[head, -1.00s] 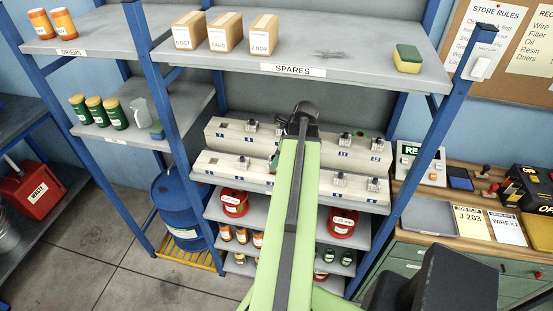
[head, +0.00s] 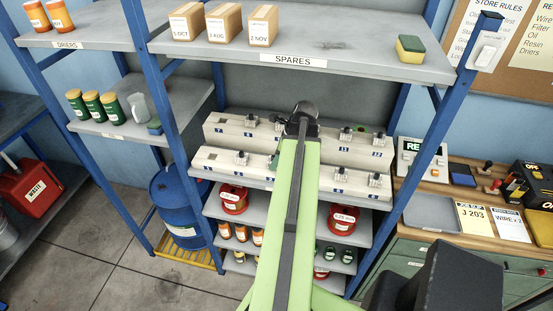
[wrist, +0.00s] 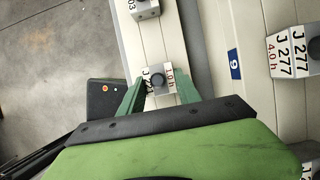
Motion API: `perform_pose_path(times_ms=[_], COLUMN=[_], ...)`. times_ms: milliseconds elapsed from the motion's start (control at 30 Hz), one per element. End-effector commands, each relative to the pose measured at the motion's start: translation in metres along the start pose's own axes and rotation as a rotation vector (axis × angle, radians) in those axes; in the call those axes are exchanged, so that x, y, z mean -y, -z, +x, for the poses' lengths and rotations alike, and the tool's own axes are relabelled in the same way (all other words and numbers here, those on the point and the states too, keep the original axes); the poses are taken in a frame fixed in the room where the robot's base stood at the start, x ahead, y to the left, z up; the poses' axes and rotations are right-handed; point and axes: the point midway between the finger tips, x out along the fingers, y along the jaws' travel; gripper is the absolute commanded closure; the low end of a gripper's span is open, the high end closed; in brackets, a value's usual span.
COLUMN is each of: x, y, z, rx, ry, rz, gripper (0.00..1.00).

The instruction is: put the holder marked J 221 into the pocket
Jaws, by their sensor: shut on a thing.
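In the wrist view my gripper (wrist: 161,88) has its two green fingers on either side of a small white holder with a dark round knob (wrist: 157,79). Its label reads J 2 and a partly blurred rest that looks like 21, with 1.0 h in red. It is over a pale rail; whether it touches the rail I cannot tell. In the head view my arm hides the holder and most of the gripper; a bit of green finger (head: 274,161) shows. A front rail (head: 225,163) and a back rail (head: 228,134) carry numbered places.
In the wrist view a holder marked J 277, 4.0 h (wrist: 288,52) stands right of the blue 9 plate (wrist: 234,64), and another ending in 03 (wrist: 145,8) is above. The spares shelf (head: 330,60) overhangs the rails. Blue posts (head: 440,140) flank them.

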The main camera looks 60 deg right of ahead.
Motion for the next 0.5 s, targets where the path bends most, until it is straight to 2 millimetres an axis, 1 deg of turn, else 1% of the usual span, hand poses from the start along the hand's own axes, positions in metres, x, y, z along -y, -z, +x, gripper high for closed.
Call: perform_pose_path(times_ms=[167, 433, 467, 500], x=[-0.0001, -0.0001, 0.0, -0.0001], y=[0.0017, 0.0015, 0.0015, 0.0014], z=[0.0048, 0.0045, 0.0045, 0.0045], rx=[0.001, 0.001, 0.001, 0.001], ry=[0.0, 0.0, 0.0, 0.0], rz=[0.0, 0.0, 0.0, 0.0], gripper=[1.0, 1.0, 0.58, 0.53])
